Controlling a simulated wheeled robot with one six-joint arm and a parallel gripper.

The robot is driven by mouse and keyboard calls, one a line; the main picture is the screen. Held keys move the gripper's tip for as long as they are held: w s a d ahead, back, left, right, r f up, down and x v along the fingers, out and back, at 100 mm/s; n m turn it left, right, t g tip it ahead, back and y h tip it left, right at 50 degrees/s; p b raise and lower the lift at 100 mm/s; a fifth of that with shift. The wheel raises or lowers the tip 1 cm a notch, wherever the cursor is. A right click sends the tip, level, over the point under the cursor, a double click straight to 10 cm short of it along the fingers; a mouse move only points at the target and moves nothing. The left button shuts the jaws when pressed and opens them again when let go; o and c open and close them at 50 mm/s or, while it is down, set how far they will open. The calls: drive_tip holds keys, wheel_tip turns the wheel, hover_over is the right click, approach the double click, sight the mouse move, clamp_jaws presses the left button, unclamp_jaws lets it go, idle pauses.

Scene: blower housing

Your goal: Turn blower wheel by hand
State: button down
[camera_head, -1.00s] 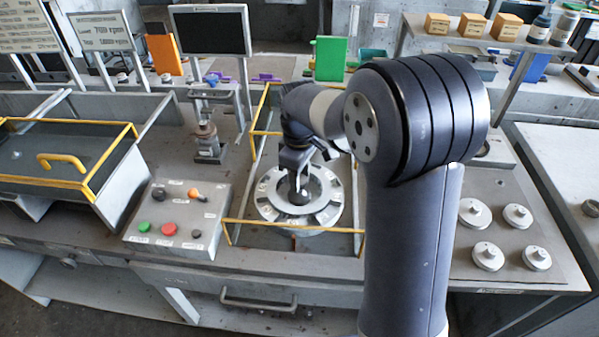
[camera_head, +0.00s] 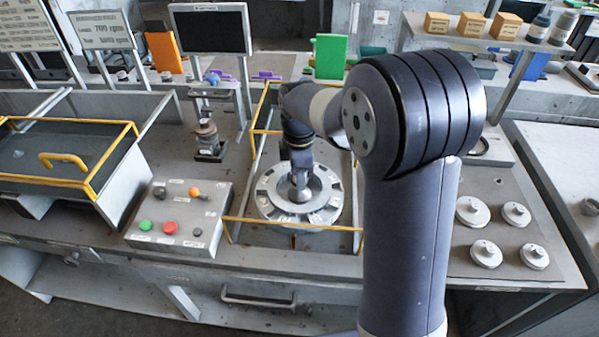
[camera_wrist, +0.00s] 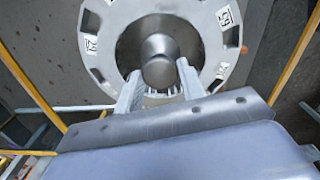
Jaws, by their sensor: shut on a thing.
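The blower wheel (camera_head: 268,202) is a pale grey slotted ring lying flat inside a yellow-edged frame. Its ring (camera_wrist: 98,48) carries printed labels in the wrist view. A rounded metal hub (camera_wrist: 158,48) stands at its centre. My gripper (camera_head: 299,184) reaches down to the hub from above. In the wrist view the two pale fingers of my gripper (camera_wrist: 158,76) stand on either side of the hub and are shut on it. The exact contact at the fingertips is partly hidden.
Yellow rails (camera_head: 290,224) border the wheel. A control panel (camera_head: 180,215) with green, red and orange controls lies to the left. A small stand (camera_head: 207,140) is behind it. Several round metal discs (camera_head: 486,254) lie on the right. A dark monitor (camera_head: 210,30) stands at the back.

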idle(0.3)
drive_tip(key=c, duration=0.9)
unclamp_jaws()
drive_tip(key=shift+r, duration=0.1)
wheel_tip(320, 180, up, 11)
drive_tip(key=shift+b, duration=0.3)
drive_tip(key=shift+f, duration=0.2)
wheel_tip(320, 180, down, 11)
drive_tip(key=shift+r, duration=0.1)
drive_tip(key=shift+p, duration=0.3)
